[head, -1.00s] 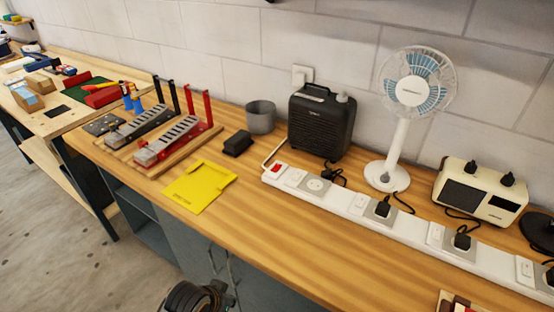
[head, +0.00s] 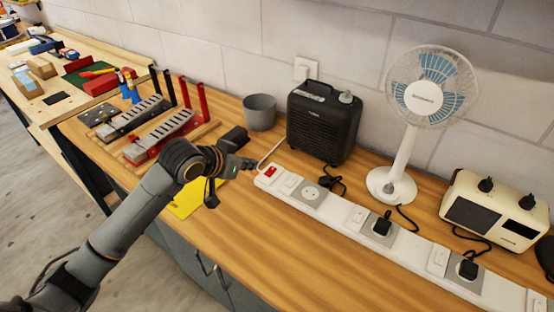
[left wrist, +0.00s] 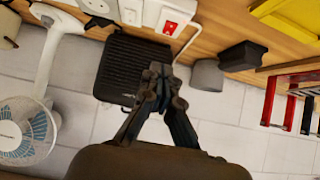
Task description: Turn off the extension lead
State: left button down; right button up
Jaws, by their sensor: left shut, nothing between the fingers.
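The white extension lead (head: 334,214) runs along the bench from the middle toward the lower right. Its red main switch (head: 269,171) sits at the left end, and individual white switches and sockets follow. The red switch also shows at the top of the left wrist view (left wrist: 170,27). My left gripper (head: 250,164) is just left of that end, its tips close to the red switch; whether they touch cannot be told. In the left wrist view the shut, empty fingers (left wrist: 156,72) appear below the switch. My right gripper is not in view.
A black heater (head: 322,122), a white fan (head: 397,184) and a cream appliance (head: 490,212) stand behind the lead. A grey cup (head: 259,112) and black block (head: 233,139) are near my left gripper. A yellow sheet (head: 185,205) lies beneath my arm.

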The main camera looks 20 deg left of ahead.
pick_arm(q)
jog(key=w, duration=0.2)
jog(key=p, duration=0.2)
send_over(275, 168)
jog(key=s+a, duration=0.1)
jog(key=s, duration=0.2)
jog(key=f, duration=0.4)
jog(key=shift+s+a+f, duration=0.1)
jog(key=shift+a+f, duration=0.1)
jog(key=shift+f, duration=0.05)
jog(key=f, duration=0.2)
jog(key=shift+w+d+f+p, duration=0.1)
jog(key=shift+w+f+p, duration=0.2)
jog(key=shift+p, duration=0.1)
jog(key=shift+f, duration=0.9)
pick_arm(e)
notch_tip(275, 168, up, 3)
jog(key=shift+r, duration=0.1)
pick_arm(q)
jog(key=shift+f, duration=0.15)
jog(key=shift+w, duration=0.15)
